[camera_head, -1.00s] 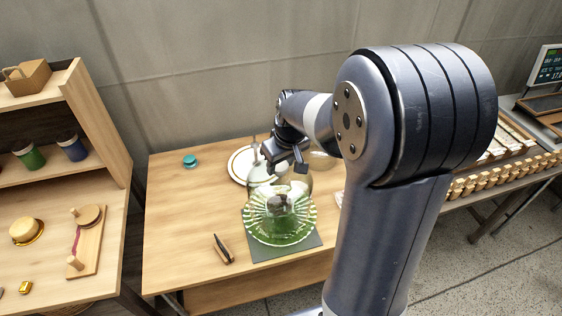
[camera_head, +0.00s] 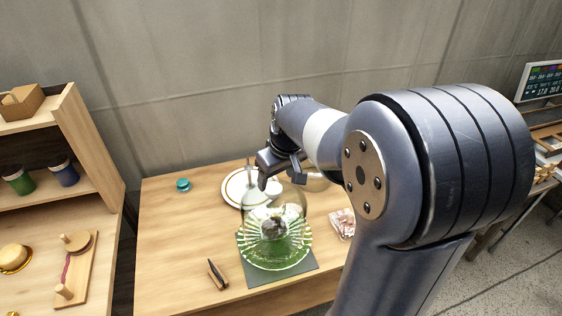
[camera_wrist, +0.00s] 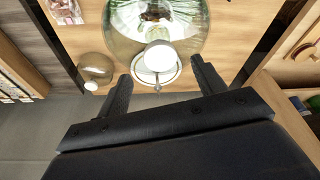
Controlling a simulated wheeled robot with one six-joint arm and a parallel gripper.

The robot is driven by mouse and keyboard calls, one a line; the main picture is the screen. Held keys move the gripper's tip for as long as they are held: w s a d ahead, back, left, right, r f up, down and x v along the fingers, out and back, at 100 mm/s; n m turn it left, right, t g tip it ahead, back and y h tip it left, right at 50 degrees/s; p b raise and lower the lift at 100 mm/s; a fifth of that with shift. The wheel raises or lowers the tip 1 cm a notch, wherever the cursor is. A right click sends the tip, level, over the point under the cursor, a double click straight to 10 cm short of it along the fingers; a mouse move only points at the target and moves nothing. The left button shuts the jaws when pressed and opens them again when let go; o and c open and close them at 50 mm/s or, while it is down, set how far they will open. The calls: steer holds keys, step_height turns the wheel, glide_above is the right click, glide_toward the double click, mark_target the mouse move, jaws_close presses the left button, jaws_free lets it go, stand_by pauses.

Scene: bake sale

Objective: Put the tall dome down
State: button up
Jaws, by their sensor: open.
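A clear glass dome (camera_head: 291,207), which I take for the tall dome, stands upright over a dark and white item on a green fluted glass plate (camera_head: 265,256). The plate rests on a grey mat (camera_head: 302,268). My gripper (camera_head: 281,181) is open and empty, just behind and above the dome. In the wrist view the dome (camera_wrist: 130,30) fills the top, beyond the fingertips of my gripper (camera_wrist: 157,75), with nothing between the jaws touching them. A white round thing (camera_wrist: 158,57) over a pale plate shows between the fingers; I cannot tell exactly what it is.
A gold-rimmed white plate (camera_head: 230,190) lies behind the dome. A rounded glass piece (camera_head: 318,182) sits right of my gripper. A teal jar (camera_head: 183,185), a dark tool (camera_head: 217,275) and a pink packet (camera_head: 343,222) are nearby. The table's left side (camera_head: 170,235) is mostly clear.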

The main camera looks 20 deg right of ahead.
mark_target(273, 188)
steer(key=v, duration=0.7)
steer(key=shift+r, duration=0.25)
steer(key=x, duration=1.2)
steer(key=shift+s+f, duration=0.1)
steer(key=shift+f, duration=0.05)
steer(key=shift+r+p, duration=0.35)
steer(key=shift+r, duration=1.45)
